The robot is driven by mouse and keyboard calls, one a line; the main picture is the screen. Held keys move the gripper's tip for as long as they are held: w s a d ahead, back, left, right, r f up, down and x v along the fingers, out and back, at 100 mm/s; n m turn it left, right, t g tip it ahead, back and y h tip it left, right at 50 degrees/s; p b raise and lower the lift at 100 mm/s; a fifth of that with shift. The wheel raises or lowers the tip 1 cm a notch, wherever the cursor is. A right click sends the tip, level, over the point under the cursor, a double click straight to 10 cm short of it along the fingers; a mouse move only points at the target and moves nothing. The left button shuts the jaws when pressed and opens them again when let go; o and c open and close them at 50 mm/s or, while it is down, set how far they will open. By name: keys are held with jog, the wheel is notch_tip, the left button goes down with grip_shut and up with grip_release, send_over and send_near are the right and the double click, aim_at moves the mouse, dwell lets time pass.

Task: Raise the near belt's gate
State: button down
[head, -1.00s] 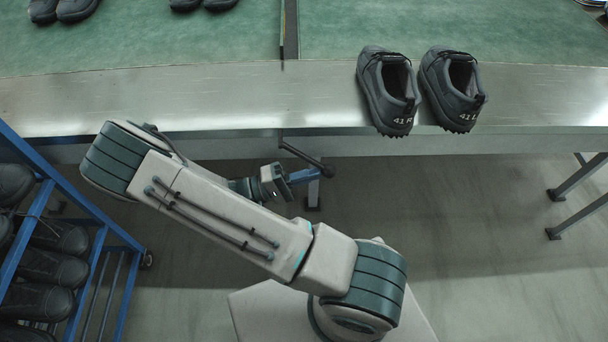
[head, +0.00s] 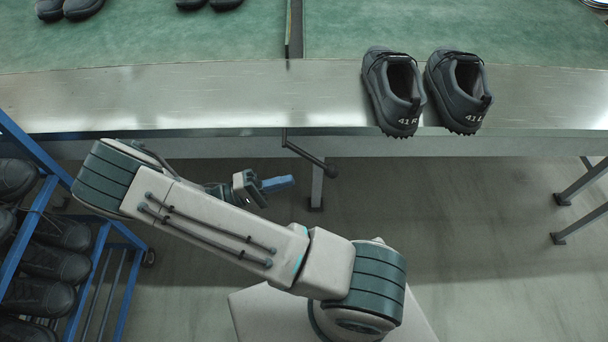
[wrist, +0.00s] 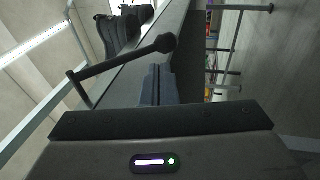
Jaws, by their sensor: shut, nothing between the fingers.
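A dark crank (head: 305,156) with a round knob hangs at the front edge of the near belt, its arm slanting down to the right. A thin dark upright strip (head: 294,30), which may be the gate, stands across the green belt above it. My gripper (head: 291,181) is below and left of the knob, apart from it, with its blue fingers shut and empty. In the wrist view the crank (wrist: 118,63) crosses beyond the shut fingers (wrist: 155,84), its knob just past their tips.
Two dark shoes (head: 393,90) (head: 459,90) marked 41 stand on the metal edge (head: 200,97) right of the crank. A blue rack (head: 118,235) of shoes stands at the left. Belt legs (head: 580,190) are at the right. The floor between is clear.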

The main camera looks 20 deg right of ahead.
jog(key=v, duration=0.6)
jog(key=shift+a, duration=0.25)
